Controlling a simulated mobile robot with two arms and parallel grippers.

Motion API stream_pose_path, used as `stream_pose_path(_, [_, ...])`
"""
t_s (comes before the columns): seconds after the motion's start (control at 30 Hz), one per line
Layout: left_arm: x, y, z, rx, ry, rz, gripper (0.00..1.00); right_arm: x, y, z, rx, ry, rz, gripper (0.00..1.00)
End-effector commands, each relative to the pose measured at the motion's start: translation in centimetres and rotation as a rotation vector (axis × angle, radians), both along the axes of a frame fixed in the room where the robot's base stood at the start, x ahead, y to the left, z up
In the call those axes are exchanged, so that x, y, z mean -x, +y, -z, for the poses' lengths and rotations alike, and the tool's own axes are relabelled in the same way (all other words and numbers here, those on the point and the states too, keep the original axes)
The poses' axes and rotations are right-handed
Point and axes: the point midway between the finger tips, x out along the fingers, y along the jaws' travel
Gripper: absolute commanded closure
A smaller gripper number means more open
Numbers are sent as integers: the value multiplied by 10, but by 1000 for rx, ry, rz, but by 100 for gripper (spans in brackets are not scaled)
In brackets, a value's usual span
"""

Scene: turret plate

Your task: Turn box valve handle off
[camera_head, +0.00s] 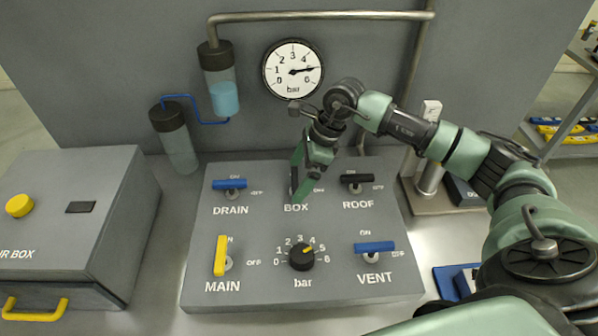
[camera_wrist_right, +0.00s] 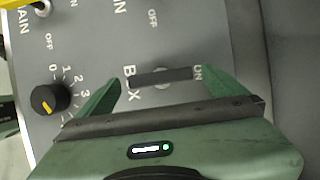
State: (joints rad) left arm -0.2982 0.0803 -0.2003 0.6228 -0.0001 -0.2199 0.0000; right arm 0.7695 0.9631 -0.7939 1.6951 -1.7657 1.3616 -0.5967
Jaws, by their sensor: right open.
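The black box valve handle (camera_wrist_right: 160,76) lies along the line from the BOX label to the ON label in the right wrist view. In the head view it is an upright dark bar (camera_head: 294,181) above the BOX label, partly hidden by my gripper. The OFF label is to its right there. My right gripper (camera_head: 300,178) is over the handle. In the wrist view its green fingers (camera_wrist_right: 166,88) are open, one near each end of the handle, with gaps at both ends. I cannot tell whether the fingertips reach down to its level. My left gripper is not in view.
The grey panel (camera_head: 204,290) also holds the blue drain handle (camera_head: 230,184), black roof handle (camera_head: 357,178), yellow main handle (camera_head: 220,256), blue vent handle (camera_head: 375,247) and a bar knob (camera_head: 301,257). A gauge (camera_head: 293,69) hangs behind. A grey box (camera_head: 95,180) stands left.

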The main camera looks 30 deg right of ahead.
Motion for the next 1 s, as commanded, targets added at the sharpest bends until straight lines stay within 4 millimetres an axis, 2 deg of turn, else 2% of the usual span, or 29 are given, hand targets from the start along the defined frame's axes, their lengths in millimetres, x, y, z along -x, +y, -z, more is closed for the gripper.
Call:
stream_pose_path(0.1, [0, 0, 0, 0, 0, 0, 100, 0, 0, 0, 0, 0, 0, 4])
stream_pose_path(0.3, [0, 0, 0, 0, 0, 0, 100, 0, 0, 0, 0, 0, 0, 59])
stream_pose_path(0.33, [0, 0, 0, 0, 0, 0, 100, 0, 0, 0, 0, 0, 0, 63])
stream_pose_path(0.67, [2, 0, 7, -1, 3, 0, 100, 1, 0, 1, 0, -2, 49, 63])
stream_pose_path(1.0, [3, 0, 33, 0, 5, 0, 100, 2, 1, 4, 0, -4, 286, 63])
